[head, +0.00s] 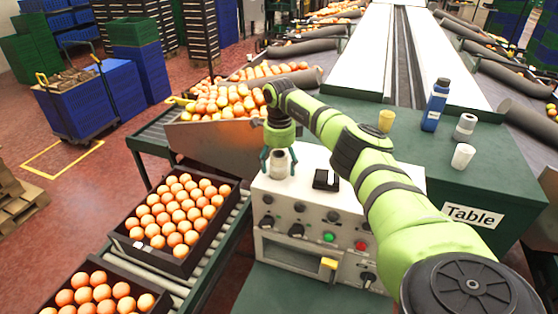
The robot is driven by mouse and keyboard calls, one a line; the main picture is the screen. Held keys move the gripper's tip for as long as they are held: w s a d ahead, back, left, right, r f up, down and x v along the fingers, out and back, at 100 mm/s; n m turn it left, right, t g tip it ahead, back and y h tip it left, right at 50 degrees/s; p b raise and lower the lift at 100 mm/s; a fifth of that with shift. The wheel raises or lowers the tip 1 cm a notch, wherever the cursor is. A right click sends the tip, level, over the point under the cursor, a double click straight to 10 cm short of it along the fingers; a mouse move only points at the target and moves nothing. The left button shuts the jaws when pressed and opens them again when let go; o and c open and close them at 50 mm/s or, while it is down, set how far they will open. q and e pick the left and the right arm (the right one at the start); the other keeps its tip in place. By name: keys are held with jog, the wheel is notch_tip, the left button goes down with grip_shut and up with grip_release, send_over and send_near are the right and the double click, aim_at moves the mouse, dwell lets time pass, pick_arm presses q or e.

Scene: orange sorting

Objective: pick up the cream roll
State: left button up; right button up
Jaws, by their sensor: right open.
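A small cream roll (280,168) stands upright on the top of the white control box, near its back left part. My right gripper (279,162) reaches down over it from above. Its two green fingers are open, one on each side of the roll, and the roll shows between them. I cannot tell whether the fingers touch it. The top of the roll is partly hidden by the gripper. My left gripper is out of view.
A black block (326,180) lies right of the roll on the control box (300,207). The green table (500,172) holds a blue bottle (435,106), a yellow cup (386,121), a grey roll (465,127) and a white cup (462,157).

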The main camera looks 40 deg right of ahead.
jog(key=shift+a, duration=0.1)
jog(key=c, duration=1.2)
jog(key=shift+c, duration=0.2)
